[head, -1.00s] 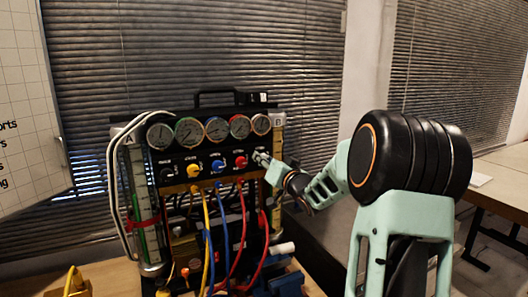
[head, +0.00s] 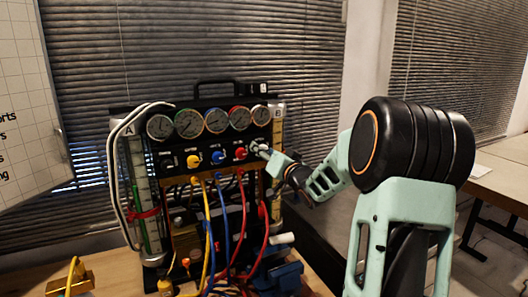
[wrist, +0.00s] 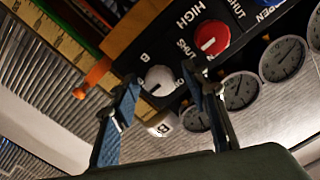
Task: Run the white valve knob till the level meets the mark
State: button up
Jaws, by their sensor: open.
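The white valve knob (wrist: 158,80) sits on the black panel at the right end of the knob row. My gripper (wrist: 161,76) is open, with a fingertip on each side of the knob; I cannot tell whether they touch it. In the head view my gripper (head: 264,151) covers most of the knob. Tube A (head: 139,190), at the rig's left, shows green low inside and a red band (head: 144,215) around it. Tube B (head: 278,128) is at the right. An orange marker (wrist: 97,72) lies beside its yellow scale (wrist: 52,42). Tube B's level cannot be made out.
The red knob (wrist: 211,38) is close to my right finger, with the blue knob (head: 218,157) and yellow knob (head: 194,160) further along. Dial gauges (head: 216,121) line the top. Yellow, blue and red hoses (head: 240,215) hang in front below the panel.

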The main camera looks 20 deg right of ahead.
jog(key=s, duration=1.1)
jog(key=shift+s+d, duration=0.2)
jog(key=shift+s, duration=0.05)
jog(key=shift+w, duration=0.1)
